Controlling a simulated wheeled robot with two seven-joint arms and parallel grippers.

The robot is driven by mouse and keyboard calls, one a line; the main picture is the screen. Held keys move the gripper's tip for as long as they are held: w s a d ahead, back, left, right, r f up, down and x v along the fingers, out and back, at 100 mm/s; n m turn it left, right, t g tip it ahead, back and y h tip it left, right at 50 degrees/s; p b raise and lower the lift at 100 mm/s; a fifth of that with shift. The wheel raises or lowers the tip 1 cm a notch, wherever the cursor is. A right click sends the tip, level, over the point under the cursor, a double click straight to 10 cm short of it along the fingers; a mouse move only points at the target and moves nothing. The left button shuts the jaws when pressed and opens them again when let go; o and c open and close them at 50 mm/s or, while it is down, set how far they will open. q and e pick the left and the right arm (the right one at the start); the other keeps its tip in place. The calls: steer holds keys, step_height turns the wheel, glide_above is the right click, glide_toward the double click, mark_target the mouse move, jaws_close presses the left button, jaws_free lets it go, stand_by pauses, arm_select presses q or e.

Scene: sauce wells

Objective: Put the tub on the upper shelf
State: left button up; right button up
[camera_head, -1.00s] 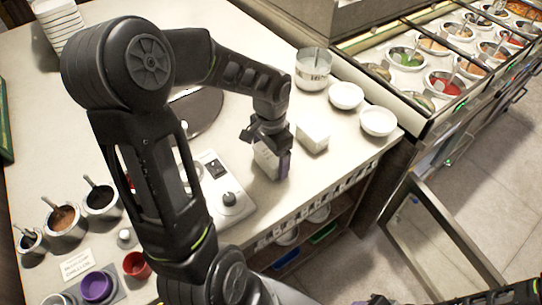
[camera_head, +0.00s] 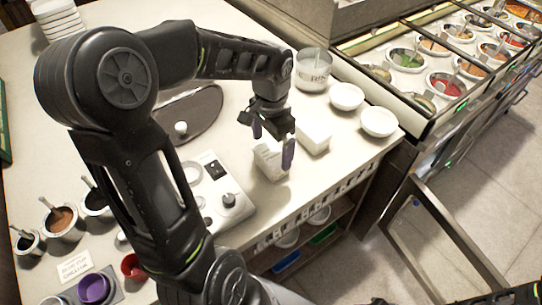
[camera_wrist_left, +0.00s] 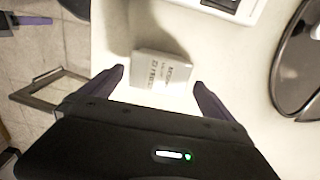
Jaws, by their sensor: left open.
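A small white box with grey lettering (camera_head: 268,162) stands on the counter near its front edge; I take it for the tub. It also shows in the left wrist view (camera_wrist_left: 160,72), between and beyond the fingertips. My left gripper (camera_head: 273,143) is open and empty, just above the box. Its purple fingers in the left wrist view (camera_wrist_left: 160,80) are spread, not closed on it. The shelves under the counter (camera_head: 345,215) show partly, the upper one holding bowls. My right gripper (camera_wrist_left: 30,21) shows only partly at the upper left of the wrist view.
Another white block (camera_head: 313,138) stands close to the right of the left gripper. Two white bowls (camera_head: 346,96) and a labelled steel pot (camera_head: 313,70) are behind it. A device with a knob (camera_head: 222,200) is to the left. A blue bin (camera_head: 286,262) is under the counter.

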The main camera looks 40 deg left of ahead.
arm_select(q)
steer(key=shift+r, duration=1.2)
steer(key=shift+c, duration=0.3)
